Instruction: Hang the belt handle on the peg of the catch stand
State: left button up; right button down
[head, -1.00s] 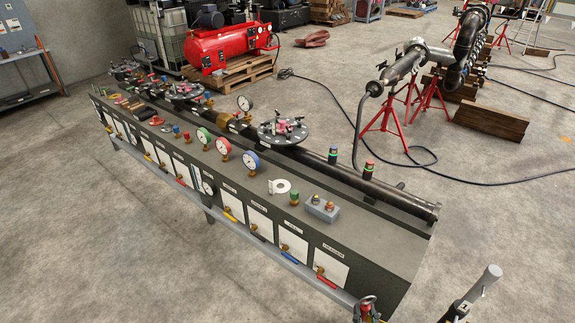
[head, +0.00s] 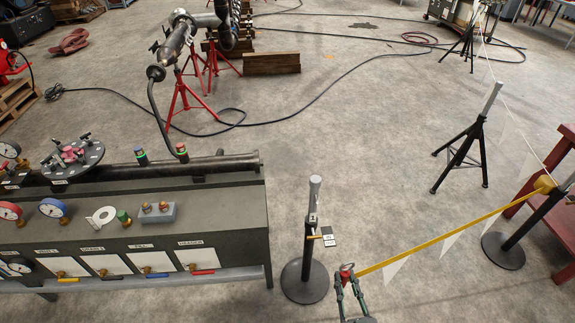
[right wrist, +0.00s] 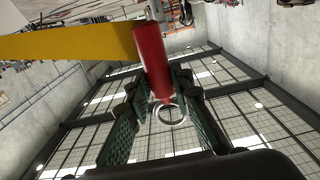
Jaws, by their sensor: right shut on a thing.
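The red belt handle (head: 346,270) is held in my right gripper (head: 348,281) at the bottom of the head view. In the right wrist view the handle (right wrist: 152,62) sits between the green-padded fingers, with a metal ring (right wrist: 170,115) at its end. My left gripper is out of view.
A workbench (head: 130,235) with gauges stands left of the catch stand. A black tripod stand (head: 465,155) is behind. Floor between them is clear.

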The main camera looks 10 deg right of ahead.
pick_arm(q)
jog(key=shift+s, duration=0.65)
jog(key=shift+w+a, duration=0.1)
pick_arm(e)
jog(key=shift+w+f, duration=0.1)
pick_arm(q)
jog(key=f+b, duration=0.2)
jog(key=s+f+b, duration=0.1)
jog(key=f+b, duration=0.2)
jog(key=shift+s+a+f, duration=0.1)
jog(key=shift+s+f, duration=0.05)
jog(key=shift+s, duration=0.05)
pick_arm(e)
jog(key=w+f+m+h, duration=0.1)
jog(key=w+f, duration=0.5)
jog(key=w, duration=0.6)
jog(key=w+a+f+h, duration=0.1)
jog(key=w+f, duration=0.5)
jog(key=w, duration=0.6)
jog(key=shift+w+a+m+h, duration=0.25)
jog(key=shift+w+m+h, duration=0.1)
jog(key=shift+m+h, duration=0.05)
